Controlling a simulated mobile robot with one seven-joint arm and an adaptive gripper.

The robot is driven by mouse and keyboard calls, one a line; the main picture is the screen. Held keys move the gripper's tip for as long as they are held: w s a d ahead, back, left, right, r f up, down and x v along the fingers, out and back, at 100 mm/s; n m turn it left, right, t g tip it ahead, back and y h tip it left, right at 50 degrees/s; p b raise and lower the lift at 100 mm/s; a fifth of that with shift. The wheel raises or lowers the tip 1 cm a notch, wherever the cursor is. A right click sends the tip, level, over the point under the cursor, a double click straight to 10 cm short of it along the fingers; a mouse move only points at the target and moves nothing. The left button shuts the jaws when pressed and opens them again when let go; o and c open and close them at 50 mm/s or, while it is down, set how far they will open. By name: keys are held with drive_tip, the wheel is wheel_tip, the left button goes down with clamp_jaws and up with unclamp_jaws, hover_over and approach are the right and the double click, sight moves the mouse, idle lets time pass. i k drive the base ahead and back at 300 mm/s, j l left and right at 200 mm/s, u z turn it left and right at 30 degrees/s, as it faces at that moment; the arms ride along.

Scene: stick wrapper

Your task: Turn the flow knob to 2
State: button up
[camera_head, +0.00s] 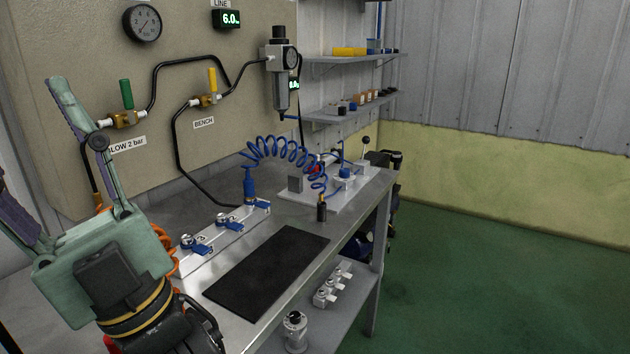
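I cannot tell for certain which part is the flow knob. A small black upright fitting (321,211) stands at the front edge of a white plate (300,197) on the bench; any scale on it is too small to read. A filter regulator with a black top knob (279,33) hangs on the beige panel. My gripper (32,135) is at the lower left, in front of the panel and bench. Its two fingers point up and are spread apart, with nothing between them. It is well away from the plate and its fittings.
A black mat (267,270) lies on the metal bench. A blue coiled hose (285,150) arches above the bench. A rail with blue-levered couplings (222,236) lies behind the mat. Green-handled (126,94) and yellow-handled (212,81) valves are on the panel. Open green floor (500,270) lies right.

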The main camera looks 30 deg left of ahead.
sight(344, 172)
drive_tip(key=i+l+u, duration=0.4)
drive_tip(key=i+l, duration=0.15)
drive_tip(key=l, duration=0.15)
drive_tip(key=i+l+u, duration=0.25)
drive_tip(key=l, duration=0.15)
drive_tip(key=i+l+u, duration=0.2)
drive_tip(key=i+l, duration=0.15)
drive_tip(key=i+l+u, duration=0.25)
drive_tip(key=l, duration=0.3)
drive_tip(key=i, duration=0.25)
